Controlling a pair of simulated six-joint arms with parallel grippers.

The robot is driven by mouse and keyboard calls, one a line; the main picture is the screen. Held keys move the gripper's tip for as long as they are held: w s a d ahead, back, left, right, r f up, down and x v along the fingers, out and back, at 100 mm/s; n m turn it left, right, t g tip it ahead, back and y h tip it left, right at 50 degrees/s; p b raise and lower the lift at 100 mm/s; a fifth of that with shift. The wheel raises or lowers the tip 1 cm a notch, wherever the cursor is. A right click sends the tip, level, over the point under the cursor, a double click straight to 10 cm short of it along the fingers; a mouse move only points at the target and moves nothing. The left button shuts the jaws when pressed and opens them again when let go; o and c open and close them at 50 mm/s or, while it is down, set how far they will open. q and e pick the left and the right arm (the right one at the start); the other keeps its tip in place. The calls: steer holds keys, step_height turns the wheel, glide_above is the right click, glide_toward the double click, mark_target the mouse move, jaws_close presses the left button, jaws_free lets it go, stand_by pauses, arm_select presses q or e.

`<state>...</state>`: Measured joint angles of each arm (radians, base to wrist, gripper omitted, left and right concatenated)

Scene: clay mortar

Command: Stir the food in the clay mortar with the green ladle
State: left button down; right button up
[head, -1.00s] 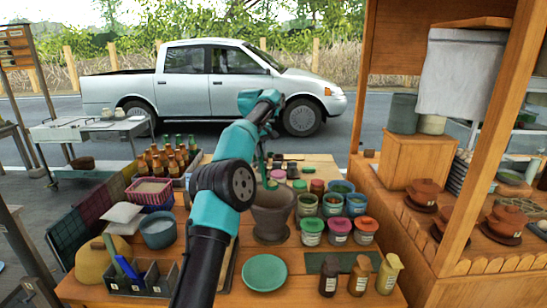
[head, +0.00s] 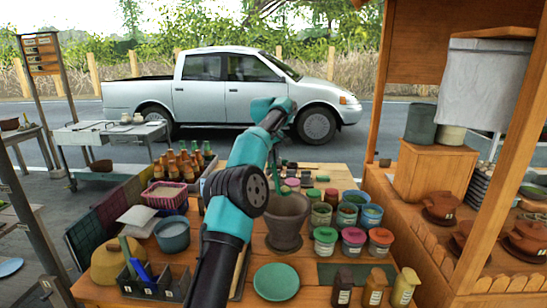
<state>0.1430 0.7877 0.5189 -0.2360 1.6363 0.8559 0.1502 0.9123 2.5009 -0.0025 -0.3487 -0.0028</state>
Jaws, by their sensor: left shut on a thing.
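The brown clay mortar (head: 287,222) stands upright on the wooden table, just right of my left arm. My left gripper (head: 274,158) is above the mortar, at the end of the teal and black arm that reaches in from the bottom. It is shut on the green ladle (head: 275,178), of which only a thin strip shows at the mortar's mouth. My arm hides part of the gripper and the ladle. The food in the mortar cannot be made out. My right gripper is out of view.
Several lidded jars (head: 352,240) stand close right of the mortar. A green plate (head: 276,282) lies in front of it. Small bottles (head: 374,288) stand at the front right, and a grey bowl (head: 172,234) and divided box (head: 155,282) at the left.

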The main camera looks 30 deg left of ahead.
arm_select(q)
steer(key=s+a+f+t+h, duration=0.2)
steer(key=s+f+t+h, duration=0.1)
steer(key=s+f+t, duration=0.2)
steer(key=s+a+f+t+h, duration=0.3)
steer(key=s+f+t, duration=0.2)
steer(key=f, duration=0.5)
steer(key=shift+s+a+f+t, duration=0.25)
steer(key=shift+s+a+t, duration=0.05)
steer(key=shift+t, duration=0.5)
stand_by(0.5)
stand_by(0.5)
